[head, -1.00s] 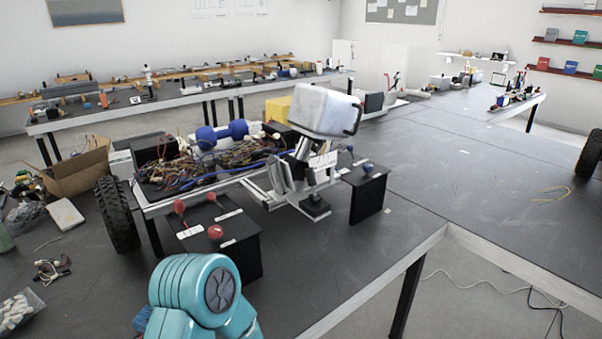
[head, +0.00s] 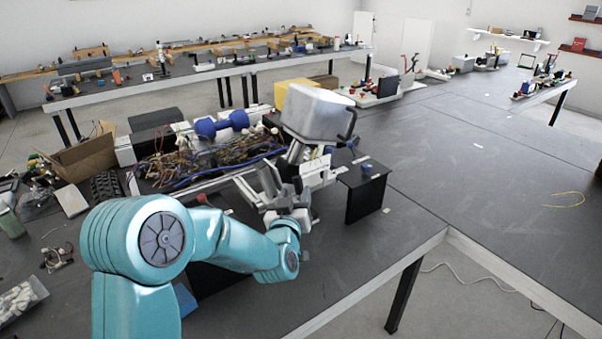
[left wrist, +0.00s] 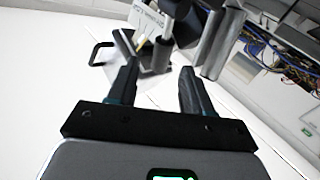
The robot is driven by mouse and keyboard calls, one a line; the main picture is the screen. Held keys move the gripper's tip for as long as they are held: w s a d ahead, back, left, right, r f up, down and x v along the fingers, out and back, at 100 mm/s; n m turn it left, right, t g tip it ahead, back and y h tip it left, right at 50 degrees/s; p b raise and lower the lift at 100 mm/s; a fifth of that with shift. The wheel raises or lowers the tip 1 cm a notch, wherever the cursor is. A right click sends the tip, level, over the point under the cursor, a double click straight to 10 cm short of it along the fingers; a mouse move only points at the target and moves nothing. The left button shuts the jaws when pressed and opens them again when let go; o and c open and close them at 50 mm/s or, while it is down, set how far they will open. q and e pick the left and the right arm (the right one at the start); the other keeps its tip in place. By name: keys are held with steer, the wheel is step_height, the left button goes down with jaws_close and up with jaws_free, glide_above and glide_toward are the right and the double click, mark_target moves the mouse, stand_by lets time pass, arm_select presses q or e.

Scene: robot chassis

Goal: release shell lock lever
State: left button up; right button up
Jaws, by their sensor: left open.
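A pale shell (head: 316,112) with a black handle (head: 349,124) sits tilted above grey and white brackets at the front of the chassis. My left gripper (head: 272,190) reaches to these brackets, partly hidden by my wrist. In the left wrist view the left gripper (left wrist: 158,72) is open, with nothing between its fingers. Ahead of it are a dark cylinder (left wrist: 181,28), a labelled pale plate (left wrist: 148,18) and the black handle (left wrist: 98,52). I cannot tell which part is the lock lever, or whether the fingers touch anything. My right gripper is out of view.
A red knob (head: 202,198) shows behind my arm. The tabletop (head: 450,155) at right is mostly clear.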

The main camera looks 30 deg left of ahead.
mark_target(297, 186)
arm_select(q)
steer(key=p+x, duration=0.2)
steer(key=x, duration=0.4)
steer(key=shift+a+r, duration=0.1)
steer(key=shift+w+a, duration=0.3)
steer(key=shift+w, duration=0.3)
steer(key=shift+d, duration=0.1)
jaws_close()
